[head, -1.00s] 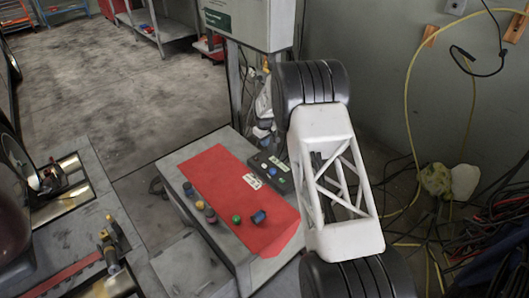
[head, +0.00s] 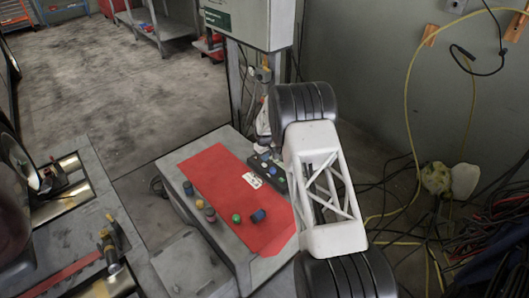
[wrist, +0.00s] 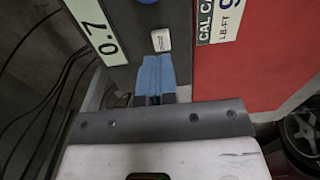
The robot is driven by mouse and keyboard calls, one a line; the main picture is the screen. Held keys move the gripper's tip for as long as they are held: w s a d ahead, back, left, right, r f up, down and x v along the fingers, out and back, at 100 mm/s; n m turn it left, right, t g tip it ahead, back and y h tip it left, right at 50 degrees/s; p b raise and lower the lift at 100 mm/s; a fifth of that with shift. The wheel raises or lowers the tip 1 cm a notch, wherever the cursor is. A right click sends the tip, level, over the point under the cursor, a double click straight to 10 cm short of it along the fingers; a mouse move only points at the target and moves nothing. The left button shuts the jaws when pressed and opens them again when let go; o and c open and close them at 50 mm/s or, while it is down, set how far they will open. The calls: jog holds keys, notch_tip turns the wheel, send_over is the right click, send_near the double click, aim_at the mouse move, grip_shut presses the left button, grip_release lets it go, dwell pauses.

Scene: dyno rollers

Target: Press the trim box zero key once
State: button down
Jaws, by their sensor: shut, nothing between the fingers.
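The trim box (head: 257,164) is a dark box on the bench beside the red mat in the head view, partly hidden by my arm. In the wrist view the dark grey trim box (wrist: 126,76) fills the top centre, with a pale display reading 0.7 (wrist: 96,28) at its left. A small white key or label (wrist: 161,40) sits on its face; its print is too small to read. My gripper (wrist: 155,72) is shut and empty, its blue fingertips over the box just below the white piece. I cannot tell whether the tips touch the box.
The red mat (head: 225,190) carries a white card (head: 252,180) and several small coloured caps. The card also shows in the wrist view (wrist: 218,20). Black cables (wrist: 45,90) lie left of the box. A grey cabinet (head: 250,22) stands behind the bench.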

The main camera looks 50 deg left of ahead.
aim_at(264, 165)
jog(key=shift+f, duration=1.75)
jog(key=shift+f, duration=0.1)
jog(key=shift+f, duration=0.45)
jog(key=shift+s+d+f, duration=0.1)
jog(key=shift+d+f, duration=0.05)
jog(key=shift+f, duration=0.6)
jog(key=shift+s+d, duration=0.1)
jog(key=shift+w+a+r, duration=0.15)
jog(key=shift+r, duration=2.25)
jog(key=shift+w+a+r, duration=0.15)
jog(key=shift+r, duration=2.25)
